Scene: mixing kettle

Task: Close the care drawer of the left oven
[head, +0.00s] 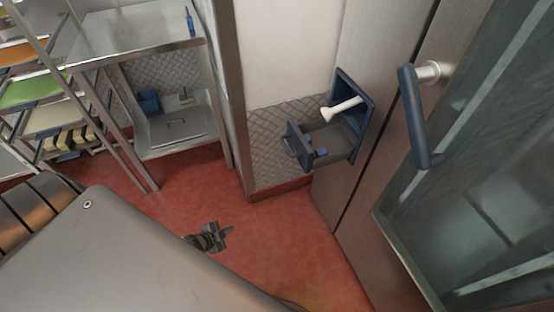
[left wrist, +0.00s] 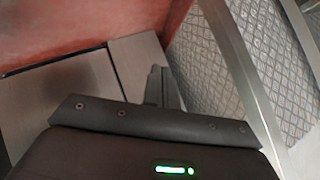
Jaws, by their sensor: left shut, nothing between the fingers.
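The care drawer (head: 330,150) is a dark blue-grey box pulled out of the left oven's steel front (head: 347,190) in the head view. A white piece lies slanted over its inside, and a blue handle (head: 297,146) is at its outer end. My left gripper (head: 222,232) shows small over the red floor, to the lower left of the drawer and apart from it. It is shut and empty. The left wrist view shows its dark fingers (left wrist: 161,88), with no drawer in sight there. My right gripper is in neither view.
The oven's glass door (head: 480,170) with a blue handle (head: 412,115) fills the right side. A steel post (head: 228,90) stands left of the drawer. Red floor is clear between.

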